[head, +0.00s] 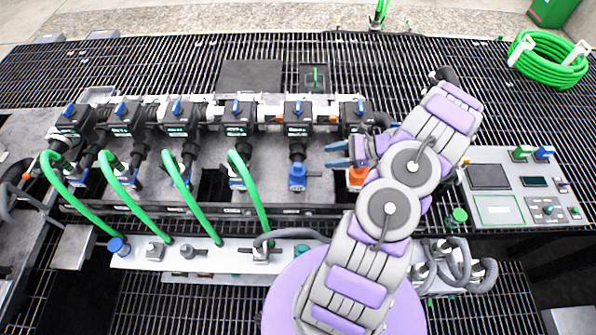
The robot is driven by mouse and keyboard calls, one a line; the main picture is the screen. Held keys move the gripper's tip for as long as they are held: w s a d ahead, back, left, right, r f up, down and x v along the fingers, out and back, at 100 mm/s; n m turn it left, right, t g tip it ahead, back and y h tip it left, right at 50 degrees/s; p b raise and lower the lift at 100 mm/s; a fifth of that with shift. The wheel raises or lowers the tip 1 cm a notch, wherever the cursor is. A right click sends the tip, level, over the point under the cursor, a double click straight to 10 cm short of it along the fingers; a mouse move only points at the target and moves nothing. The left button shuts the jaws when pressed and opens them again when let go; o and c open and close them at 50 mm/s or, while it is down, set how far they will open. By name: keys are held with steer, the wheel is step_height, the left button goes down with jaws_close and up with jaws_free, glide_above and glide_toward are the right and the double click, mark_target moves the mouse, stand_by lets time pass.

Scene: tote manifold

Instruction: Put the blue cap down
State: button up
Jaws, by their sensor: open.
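A blue cap (297,176) sits at the lower end of the outlet below the fifth valve from the left. A second blue cap-like piece (118,246) sits at the left end of the pale lower rail. My gripper (338,155) is open, with its bluish fingers pointing left, to the upper right of the first blue cap and apart from it in the picture. Nothing shows between the fingers. My arm hides part of the rail and the area to its right.
A row of valves with blue handles (236,107) runs along the back. Several green hoses (190,200) arch to the lower rail (200,262). An orange cap (357,176) sits just below my gripper. A control panel (500,208) stands right; a green hose coil (550,72) lies behind it.

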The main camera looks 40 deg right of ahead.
mark_target(295, 166)
steer(key=shift+m+t+h, duration=0.4)
steer(key=shift+m+t, duration=0.1)
steer(key=shift+m, duration=0.3)
steer(key=f+b+x, duration=0.1)
steer(key=x, duration=0.4)
steer(key=f+b+x, duration=0.1)
steer(key=b+x, duration=0.1)
steer(key=x, duration=0.3)
steer(key=d+f+b+x, duration=0.1)
steer(key=x, duration=0.4)
steer(key=shift+s+a+f, duration=0.1)
steer(key=shift+s+f, duration=0.05)
steer(key=shift+s, duration=0.1)
steer(key=shift+w+a+f, duration=0.1)
steer(key=shift+w+a, duration=0.1)
steer(key=shift+w, duration=0.1)
jaws_close()
